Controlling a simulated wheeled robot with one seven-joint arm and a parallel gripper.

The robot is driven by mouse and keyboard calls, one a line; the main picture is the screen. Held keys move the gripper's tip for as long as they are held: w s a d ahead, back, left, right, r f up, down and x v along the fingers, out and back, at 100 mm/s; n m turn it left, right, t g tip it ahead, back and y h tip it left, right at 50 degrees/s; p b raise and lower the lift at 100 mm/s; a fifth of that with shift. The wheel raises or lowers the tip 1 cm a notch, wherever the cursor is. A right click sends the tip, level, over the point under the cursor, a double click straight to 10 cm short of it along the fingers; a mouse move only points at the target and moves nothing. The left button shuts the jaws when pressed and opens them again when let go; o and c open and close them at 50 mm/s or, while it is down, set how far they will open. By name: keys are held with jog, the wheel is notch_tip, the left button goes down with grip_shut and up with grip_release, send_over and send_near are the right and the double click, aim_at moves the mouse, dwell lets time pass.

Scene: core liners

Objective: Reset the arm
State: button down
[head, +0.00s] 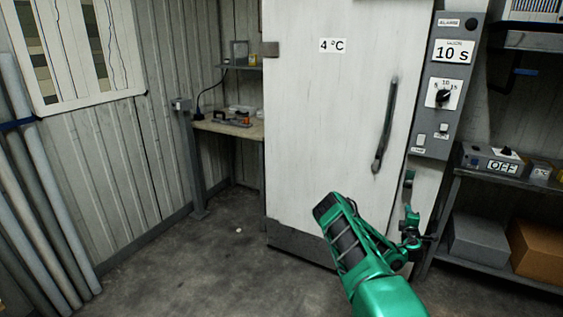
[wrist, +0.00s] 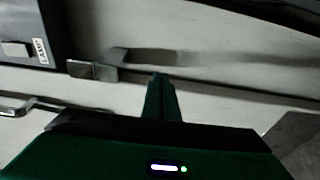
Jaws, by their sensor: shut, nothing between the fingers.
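My green arm shows in the head view in front of the white cold-room door (head: 330,110), marked 4 °C. My gripper (head: 409,178) is beside the door's right edge, below the control panel, small and partly hidden by my arm. In the wrist view, my gripper (wrist: 161,78) has its two fingers together with nothing between them. The door handle (head: 385,125) is a dark, slightly tilted bar on the right part of the door. A metal handle-like part (wrist: 95,69) lies beyond the fingertips in the wrist view; whether they touch it I cannot tell.
The grey control panel (head: 446,85) with a dial and 10 s label stands right of the door. A shelf (head: 490,182) on the right holds an OFF device (head: 490,160), a grey box (head: 477,240) and a brown box (head: 538,250). Pipes (head: 40,190) lean left. Floor (head: 190,265) is mostly clear.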

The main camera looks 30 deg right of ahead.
jog(key=shift+d, duration=0.1)
jog(key=s+d+r+m+g+h, duration=0.2)
jog(key=s+r+m+g, duration=0.15)
jog(key=r, duration=0.25)
jog(key=s+d+r+m+g+h, duration=0.1)
jog(key=s+r+m+g+h, duration=0.2)
jog(key=r+m, duration=0.3)
jog(key=s+a+r+m+g+y, duration=0.2)
jog(key=s+a+r+m+g, duration=0.2)
jog(key=s+r+m+g, duration=0.3)
jog(key=s+a+r+y, duration=0.2)
jog(key=s+a+y, duration=0.3)
jog(key=a, duration=1.2)
jog(key=s+a+r+y, duration=0.3)
jog(key=s+a, duration=0.6)
jog(key=a, duration=0.9)
jog(key=s+a+r+n+t+y, duration=0.1)
jog(key=s+a+r+y, duration=0.2)
jog(key=a, duration=1.4)
jog(key=s+y, duration=0.3)
jog(key=y, duration=0.2)
jog(key=shift+s+a, duration=0.15)
jog(key=shift+s, duration=0.25)
